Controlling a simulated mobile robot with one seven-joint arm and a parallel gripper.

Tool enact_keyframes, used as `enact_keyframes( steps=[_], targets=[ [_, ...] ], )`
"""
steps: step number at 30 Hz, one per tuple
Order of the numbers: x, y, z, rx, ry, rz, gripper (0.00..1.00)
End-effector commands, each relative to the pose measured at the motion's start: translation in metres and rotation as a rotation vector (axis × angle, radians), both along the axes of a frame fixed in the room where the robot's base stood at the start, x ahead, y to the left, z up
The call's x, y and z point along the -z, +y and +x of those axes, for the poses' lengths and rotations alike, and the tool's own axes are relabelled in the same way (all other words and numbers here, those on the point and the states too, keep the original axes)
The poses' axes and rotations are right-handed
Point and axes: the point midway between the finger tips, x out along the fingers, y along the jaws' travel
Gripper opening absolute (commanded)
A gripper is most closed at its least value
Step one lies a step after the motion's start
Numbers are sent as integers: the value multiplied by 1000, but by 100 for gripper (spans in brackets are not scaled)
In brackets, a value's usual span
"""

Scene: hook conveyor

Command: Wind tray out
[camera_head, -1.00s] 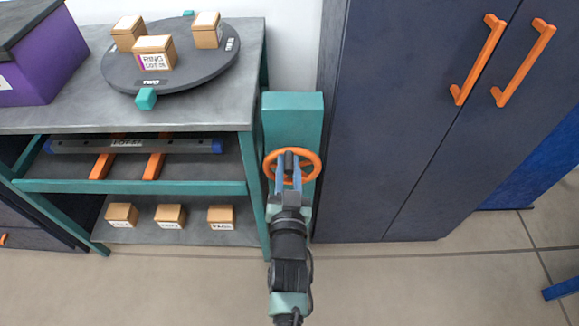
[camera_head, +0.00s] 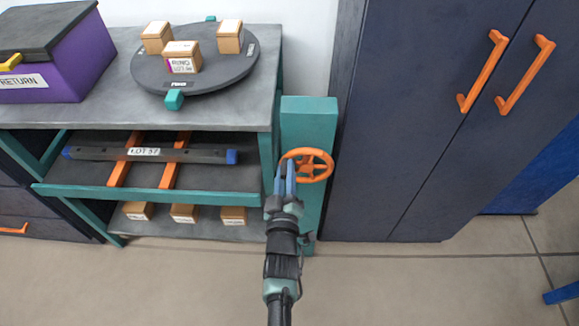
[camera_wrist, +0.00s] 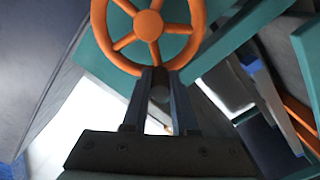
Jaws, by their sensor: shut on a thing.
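An orange spoked handwheel (camera_head: 307,165) is on a teal post (camera_head: 309,115) beside the bench. My gripper (camera_head: 285,174) is shut on the left part of its rim. In the wrist view, the handwheel (camera_wrist: 147,25) fills the top, and my gripper's fingers (camera_wrist: 157,82) meet its lower rim. The tray (camera_head: 150,195) is the teal-edged middle shelf of the bench, standing out from under the top. On it, a dark bar (camera_head: 190,155) with blue ends and a "LOT 57" label lies across two orange strips.
A round dark turntable (camera_head: 195,75) with several small boxes and teal knobs is on the benchtop. A purple box (camera_head: 75,80) marked "RETURN" stands at left. Boxes (camera_head: 184,213) sit on the lower shelf. A dark cabinet (camera_head: 420,130) with orange handles stands close at right.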

Motion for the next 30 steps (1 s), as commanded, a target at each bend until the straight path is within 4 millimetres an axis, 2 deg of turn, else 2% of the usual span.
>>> enact_keyframes(
  steps=[13,30],
  targets=[
    [27,8,-1,-3,4,-426,0],
    [59,3,-1,-2,3,-968,0]
  ],
)
